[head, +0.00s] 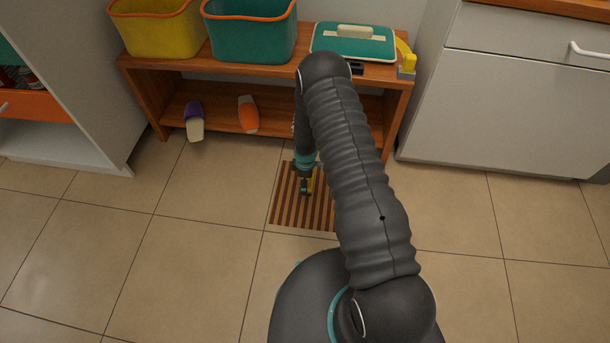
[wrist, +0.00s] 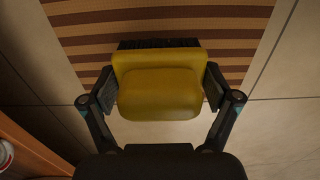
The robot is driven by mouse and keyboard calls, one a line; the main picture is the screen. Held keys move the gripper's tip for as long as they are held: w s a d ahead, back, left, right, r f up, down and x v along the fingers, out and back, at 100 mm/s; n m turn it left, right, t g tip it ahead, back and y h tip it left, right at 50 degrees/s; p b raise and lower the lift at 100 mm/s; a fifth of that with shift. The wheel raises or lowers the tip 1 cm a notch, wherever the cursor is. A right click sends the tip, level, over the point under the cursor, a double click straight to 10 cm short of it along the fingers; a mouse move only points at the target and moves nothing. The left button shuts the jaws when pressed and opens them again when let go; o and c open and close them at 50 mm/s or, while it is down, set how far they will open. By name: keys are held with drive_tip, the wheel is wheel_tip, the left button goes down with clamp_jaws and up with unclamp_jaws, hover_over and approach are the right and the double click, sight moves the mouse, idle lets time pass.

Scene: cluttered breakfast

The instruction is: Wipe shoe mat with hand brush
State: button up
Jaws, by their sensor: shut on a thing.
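The shoe mat (head: 287,211) has brown and tan stripes and lies flat on the tiled floor in front of the wooden bench. It also shows in the wrist view (wrist: 240,37). The hand brush (wrist: 158,92) is yellow with dark bristles along its far edge. My gripper (head: 306,184) is shut on the brush, with one finger on each side of it. The brush is over the mat. Whether the bristles touch the mat I cannot tell. My arm hides the right part of the mat in the head view.
A wooden bench (head: 147,77) stands behind the mat, with a yellow bin (head: 155,32), a teal bin (head: 251,37) and a teal case (head: 330,42) on top. Open floor lies left and right.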

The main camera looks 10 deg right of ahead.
drive_tip(key=shift+r+p, duration=0.5)
drive_tip(key=shift+r, duration=1)
